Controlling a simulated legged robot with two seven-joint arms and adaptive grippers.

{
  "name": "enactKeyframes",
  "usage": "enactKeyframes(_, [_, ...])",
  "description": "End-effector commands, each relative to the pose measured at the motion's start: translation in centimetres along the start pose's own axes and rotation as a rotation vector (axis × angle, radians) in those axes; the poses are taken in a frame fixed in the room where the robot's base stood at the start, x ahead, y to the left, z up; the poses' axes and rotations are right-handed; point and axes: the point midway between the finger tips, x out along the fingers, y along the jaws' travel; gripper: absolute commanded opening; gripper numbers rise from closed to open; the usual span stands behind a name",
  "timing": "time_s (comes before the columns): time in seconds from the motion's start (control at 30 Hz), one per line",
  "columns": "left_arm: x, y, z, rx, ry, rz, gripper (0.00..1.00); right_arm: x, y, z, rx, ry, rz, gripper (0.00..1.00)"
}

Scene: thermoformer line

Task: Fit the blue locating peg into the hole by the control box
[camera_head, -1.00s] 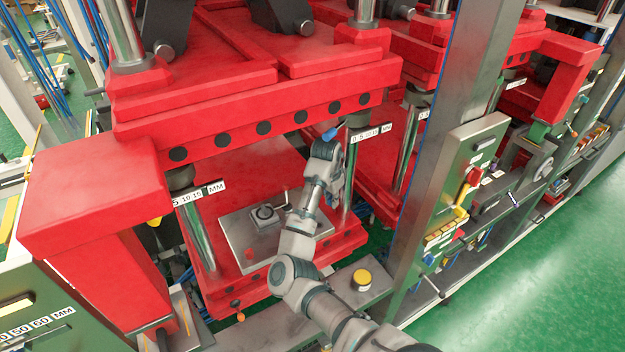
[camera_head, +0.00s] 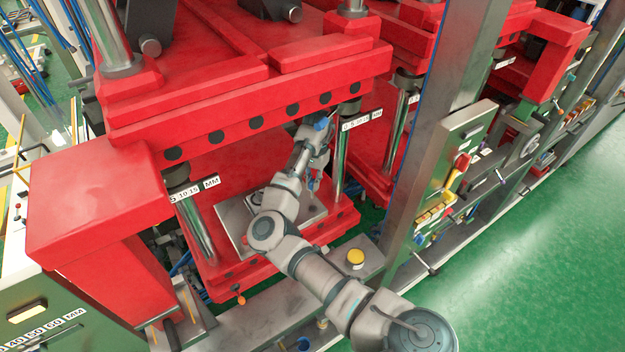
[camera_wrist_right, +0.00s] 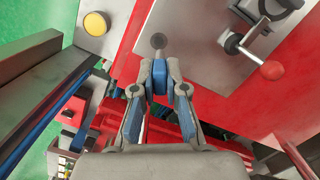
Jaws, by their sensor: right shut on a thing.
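My right gripper (camera_wrist_right: 160,72) is shut on a small blue piece (camera_wrist_right: 160,84), seen between the fingertips in the wrist view. In the head view the right gripper (camera_head: 314,172) is partly hidden by my arm, over the right side of the grey plate (camera_head: 232,222). A dark round spot (camera_wrist_right: 158,41) lies just beyond the fingertips in the wrist view; I cannot tell whether it is the hole. The control box (camera_head: 372,262) with a yellow button is right of the press. My left gripper is out of view.
A clamp (camera_wrist_right: 255,30) with a red knob (camera_wrist_right: 272,70) stands on the plate. The red upper press block (camera_head: 240,110) overhangs the work area. Chrome columns (camera_head: 340,165) flank it, and a steel post (camera_head: 430,150) rises at right.

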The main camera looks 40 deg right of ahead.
Motion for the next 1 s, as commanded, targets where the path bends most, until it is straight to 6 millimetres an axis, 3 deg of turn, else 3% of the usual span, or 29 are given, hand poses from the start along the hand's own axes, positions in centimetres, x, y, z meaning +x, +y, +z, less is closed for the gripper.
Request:
enactKeyframes(0.5, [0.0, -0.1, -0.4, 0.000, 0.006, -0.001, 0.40, 4.3, 0.1, -0.5, 0.001, -0.001, 0.000, 0.00])
enactKeyframes(1.0, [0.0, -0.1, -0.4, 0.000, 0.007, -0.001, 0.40, 4.7, 0.1, -0.6, 0.001, 0.000, 0.000, 0.00])
